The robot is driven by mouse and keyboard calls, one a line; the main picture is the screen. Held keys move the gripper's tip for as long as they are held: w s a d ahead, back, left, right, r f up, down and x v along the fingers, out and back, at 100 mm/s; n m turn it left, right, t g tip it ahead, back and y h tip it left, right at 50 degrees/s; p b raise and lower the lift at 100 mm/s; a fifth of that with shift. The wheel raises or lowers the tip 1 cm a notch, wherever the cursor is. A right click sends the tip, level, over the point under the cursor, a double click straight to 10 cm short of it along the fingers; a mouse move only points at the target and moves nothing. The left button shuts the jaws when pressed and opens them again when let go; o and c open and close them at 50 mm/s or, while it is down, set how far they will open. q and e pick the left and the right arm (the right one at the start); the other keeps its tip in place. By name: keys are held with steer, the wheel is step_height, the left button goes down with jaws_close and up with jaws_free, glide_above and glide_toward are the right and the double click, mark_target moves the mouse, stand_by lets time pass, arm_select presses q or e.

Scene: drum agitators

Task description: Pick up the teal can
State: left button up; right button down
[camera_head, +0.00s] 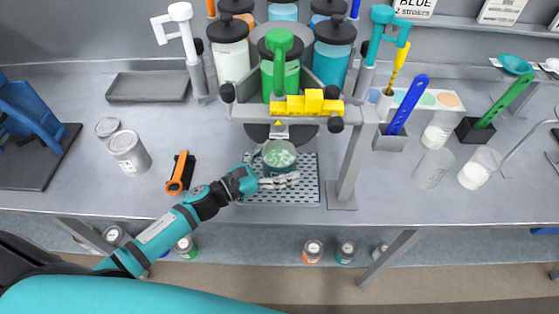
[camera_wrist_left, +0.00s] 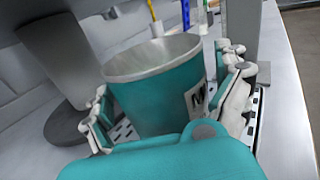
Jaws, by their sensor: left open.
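In the left wrist view the can (camera_wrist_left: 158,98) shows a teal wall, a grey rim and a white label with a dark letter. My left gripper (camera_head: 273,168) is open, with its fingers on either side of the can. In the left wrist view the fingers of the gripper (camera_wrist_left: 167,88) flank the can wall; I cannot tell whether they touch it. My right gripper is not in view.
The dispenser's yellow bar (camera_head: 306,103) and spout hang just above the can. A grey post (camera_head: 355,150) stands to the right. Clear beakers (camera_head: 433,168) stand at right.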

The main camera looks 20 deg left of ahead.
arm_select(q)
steer(key=shift+w+d, duration=0.15)
steer(key=c, duration=1.5)
steer(key=shift+c, duration=0.3)
steer(key=shift+r, duration=0.25)
